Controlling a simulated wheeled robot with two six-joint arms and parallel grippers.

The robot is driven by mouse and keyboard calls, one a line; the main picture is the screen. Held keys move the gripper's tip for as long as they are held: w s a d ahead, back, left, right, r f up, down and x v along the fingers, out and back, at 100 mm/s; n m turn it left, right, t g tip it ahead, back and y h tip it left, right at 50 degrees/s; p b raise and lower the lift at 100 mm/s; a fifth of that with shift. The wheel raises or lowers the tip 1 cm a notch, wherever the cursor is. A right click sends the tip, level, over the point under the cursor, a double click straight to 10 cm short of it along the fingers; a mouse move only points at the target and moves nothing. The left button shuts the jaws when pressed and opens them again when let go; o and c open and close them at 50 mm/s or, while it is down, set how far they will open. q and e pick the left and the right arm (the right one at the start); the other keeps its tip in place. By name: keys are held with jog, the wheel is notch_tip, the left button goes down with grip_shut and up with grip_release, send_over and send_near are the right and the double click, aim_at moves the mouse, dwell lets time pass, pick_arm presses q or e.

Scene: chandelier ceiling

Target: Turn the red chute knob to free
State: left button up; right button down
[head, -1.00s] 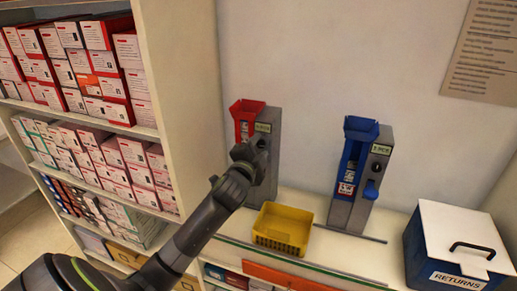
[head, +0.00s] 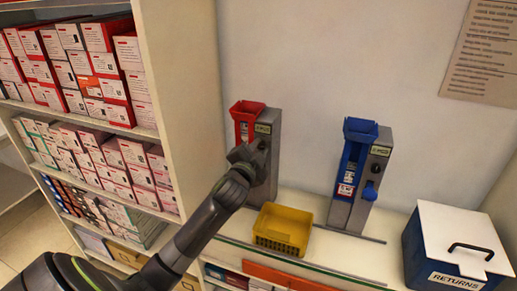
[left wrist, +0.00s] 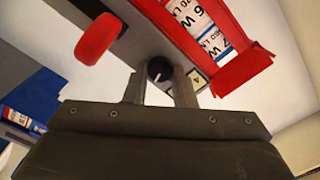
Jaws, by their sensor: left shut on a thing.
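The red chute (head: 245,113) stands on a grey stand (head: 268,173) at the back of the counter. Its knob (left wrist: 158,68) is a small black dial with a white mark, seen in the left wrist view. My left gripper (head: 252,150) is at the front of the stand and hides the knob in the head view. In the left wrist view my left gripper (left wrist: 160,88) has one finger on each side of the knob and is shut on it. A small label (left wrist: 197,79) beside the knob is partly hidden and unreadable. My right gripper is not in view.
A red rounded part (left wrist: 97,38) sits close to the knob. A yellow bin (head: 282,229) stands just below my gripper. A blue chute (head: 352,160) stands to the right, then a returns box (head: 450,250). Shelves of boxes (head: 90,90) flank the arm on the left.

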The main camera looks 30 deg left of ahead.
pick_arm(q)
jog(key=n, duration=0.3)
jog(key=shift+n, duration=0.4)
jog(key=n, duration=0.3)
jog(key=shift+n, duration=0.3)
jog(key=n, duration=0.4)
jog(key=shift+f, duration=0.1)
jog(key=shift+a+n, duration=0.1)
jog(key=shift+n, duration=1.5)
jog(key=o, duration=1)
jog(key=shift+s, duration=0.15)
jog(key=b+v, duration=0.3)
jog(key=v, duration=1.4)
jog(key=shift+s, duration=0.1)
